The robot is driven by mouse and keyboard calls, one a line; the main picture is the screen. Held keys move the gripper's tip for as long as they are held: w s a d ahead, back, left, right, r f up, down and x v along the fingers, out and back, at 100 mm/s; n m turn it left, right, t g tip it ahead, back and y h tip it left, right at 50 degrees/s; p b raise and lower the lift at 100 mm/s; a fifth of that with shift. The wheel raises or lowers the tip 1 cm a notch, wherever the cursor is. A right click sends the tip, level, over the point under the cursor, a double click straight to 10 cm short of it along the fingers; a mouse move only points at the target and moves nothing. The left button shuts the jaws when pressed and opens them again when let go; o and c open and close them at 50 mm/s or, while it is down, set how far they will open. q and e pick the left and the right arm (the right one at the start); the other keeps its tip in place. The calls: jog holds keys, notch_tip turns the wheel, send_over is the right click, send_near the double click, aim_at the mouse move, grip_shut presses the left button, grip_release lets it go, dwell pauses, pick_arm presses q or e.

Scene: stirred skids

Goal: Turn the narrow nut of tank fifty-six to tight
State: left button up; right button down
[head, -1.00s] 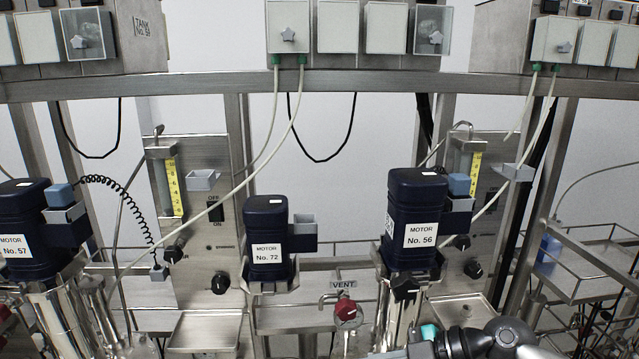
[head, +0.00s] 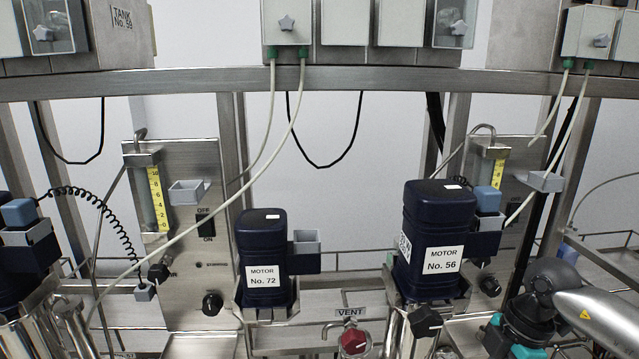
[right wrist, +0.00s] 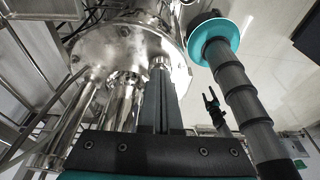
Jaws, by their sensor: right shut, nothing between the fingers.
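The dark blue motor labelled No. 56 (head: 432,262) stands on steel posts above its tank at the right of the head view. In the right wrist view a steel flanged tank part (right wrist: 112,50) with several bolts and pipes fills the upper left. My right gripper (right wrist: 160,78) points up at it, with its two dark fingers together and nothing between them. The fingertips are close to a small round steel fitting (right wrist: 160,63) at the flange; I cannot tell whether they touch or whether this is the narrow nut. My left gripper is not seen.
Motor No. 72 (head: 264,262) stands to the left, and a red VENT knob (head: 354,342) lies between the motors. A thin pale hose (head: 240,178) hangs across the middle. Steel pipes (right wrist: 75,130) stand left of the right gripper.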

jog(key=b+x, duration=0.1)
jog(key=x, duration=0.1)
jog(key=d+b+x, duration=0.1)
jog(key=x, duration=0.1)
jog(key=shift+f+b, duration=0.15)
jog(key=shift+b, duration=0.25)
jog(key=shift+f, duration=0.75)
